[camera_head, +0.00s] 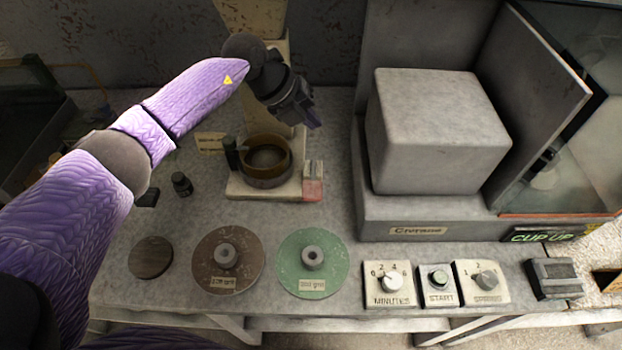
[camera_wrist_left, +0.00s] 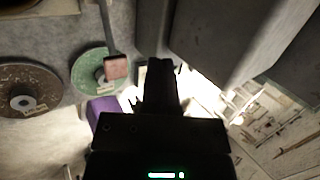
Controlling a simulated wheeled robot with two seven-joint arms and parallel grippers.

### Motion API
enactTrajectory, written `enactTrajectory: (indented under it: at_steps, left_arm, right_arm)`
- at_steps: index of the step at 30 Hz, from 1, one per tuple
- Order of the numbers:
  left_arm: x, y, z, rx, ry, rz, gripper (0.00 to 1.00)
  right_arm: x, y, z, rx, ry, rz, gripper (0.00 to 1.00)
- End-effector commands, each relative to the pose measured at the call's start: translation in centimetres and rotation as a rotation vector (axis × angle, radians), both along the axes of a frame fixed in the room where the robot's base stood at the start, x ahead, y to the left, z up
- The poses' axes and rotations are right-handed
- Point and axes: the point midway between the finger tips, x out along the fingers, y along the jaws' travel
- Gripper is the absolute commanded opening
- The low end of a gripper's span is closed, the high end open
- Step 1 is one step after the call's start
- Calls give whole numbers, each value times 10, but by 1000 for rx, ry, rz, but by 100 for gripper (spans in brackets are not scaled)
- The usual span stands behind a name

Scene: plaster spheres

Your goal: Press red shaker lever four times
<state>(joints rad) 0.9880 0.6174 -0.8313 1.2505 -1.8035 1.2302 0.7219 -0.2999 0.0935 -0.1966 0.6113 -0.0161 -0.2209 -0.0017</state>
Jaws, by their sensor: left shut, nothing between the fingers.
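The shaker is a cream stand (camera_head: 240,188) with a brass-rimmed round sieve (camera_head: 249,146) on its base. Its lever ends in a faded red pad (camera_head: 313,190) at the front right of the base. In the left wrist view the red pad (camera_wrist_left: 117,68) shows at the end of a grey bar, left of my fingers. My left gripper (camera_head: 312,122) is shut and empty, in the air above and behind the red pad, apart from it. In the left wrist view its dark fingers (camera_wrist_left: 160,72) point up the picture. My right gripper is not in view.
A large grey block (camera_head: 440,130) stands to the right in a grey machine. Along the front edge lie a brown disc (camera_head: 205,255), a green disc (camera_head: 300,275), a minutes dial (camera_head: 390,282) and a start button (camera_head: 438,280). A small dark bottle (camera_head: 182,184) stands left of the shaker.

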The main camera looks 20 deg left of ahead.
Motion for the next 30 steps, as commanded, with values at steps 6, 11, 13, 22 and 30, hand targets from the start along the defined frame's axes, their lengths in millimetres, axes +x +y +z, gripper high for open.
enactTrajectory:
  at_steps: [6, 11, 13, 22, 30]
  left_arm:
    - [0, 0, -1, 2, 1, -3, 0]
    - [-5, -1, -13, 3, 3, -3, 0]
    - [-8, -2, -23, 4, 3, -4, 0]
    - [-26, -7, -63, 4, 3, -5, 0]
    - [-34, -10, -80, 3, 2, -5, 0]
  right_arm:
    - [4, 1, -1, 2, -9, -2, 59]
    - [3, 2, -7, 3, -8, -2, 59]
    - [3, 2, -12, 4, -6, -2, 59]
    - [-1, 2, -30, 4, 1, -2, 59]
    - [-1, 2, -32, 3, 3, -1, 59]
